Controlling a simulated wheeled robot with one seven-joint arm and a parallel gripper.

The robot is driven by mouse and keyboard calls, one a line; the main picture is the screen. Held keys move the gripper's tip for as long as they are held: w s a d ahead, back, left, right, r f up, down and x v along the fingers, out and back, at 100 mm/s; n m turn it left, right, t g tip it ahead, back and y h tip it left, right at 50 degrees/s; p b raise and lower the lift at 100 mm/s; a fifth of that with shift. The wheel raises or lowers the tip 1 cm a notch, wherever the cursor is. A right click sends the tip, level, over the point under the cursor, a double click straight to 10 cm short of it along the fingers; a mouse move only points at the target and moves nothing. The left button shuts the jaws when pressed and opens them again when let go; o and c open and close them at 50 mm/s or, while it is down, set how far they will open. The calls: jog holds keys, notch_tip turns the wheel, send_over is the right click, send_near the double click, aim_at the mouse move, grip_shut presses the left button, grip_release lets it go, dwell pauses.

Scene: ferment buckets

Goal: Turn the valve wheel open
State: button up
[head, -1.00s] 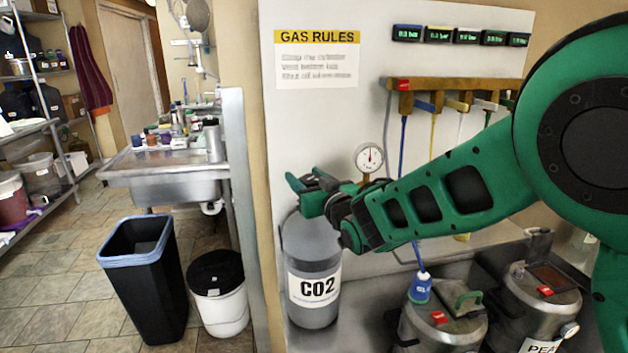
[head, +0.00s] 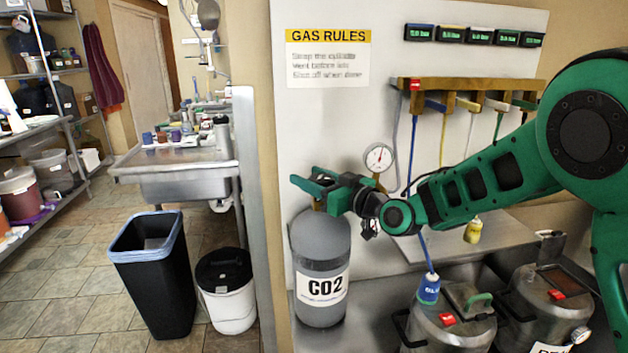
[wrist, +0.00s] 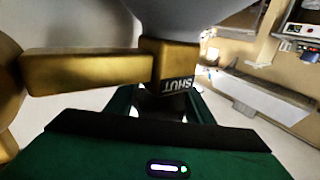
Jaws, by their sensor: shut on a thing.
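The grey CO2 cylinder (head: 320,262) stands upright against the panel in the head view. My gripper (head: 310,187) is at its top, fingers pointing left over the valve.
A dial gauge (head: 378,157) is just right of my gripper. Coloured hoses hang from a manifold (head: 460,84), and metal buckets (head: 445,325) stand at lower right. A black bin (head: 155,275) and a white bucket (head: 227,305) are on the floor at left.

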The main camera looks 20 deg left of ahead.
jog(key=shift+w+d+f, duration=0.1)
jog(key=shift+w+d, duration=0.15)
jog(key=shift+w, duration=0.05)
jog(key=o, duration=1)
jog(key=shift+o, duration=0.2)
jog(key=shift+s+a, duration=0.1)
jog(key=shift+s, duration=0.05)
jog(key=shift+r, duration=0.3)
jog(key=s+a+r, duration=0.5)
jog(key=s+r, duration=0.5)
jog(key=shift+r, duration=0.2)
jog(key=shift+s, duration=0.1)
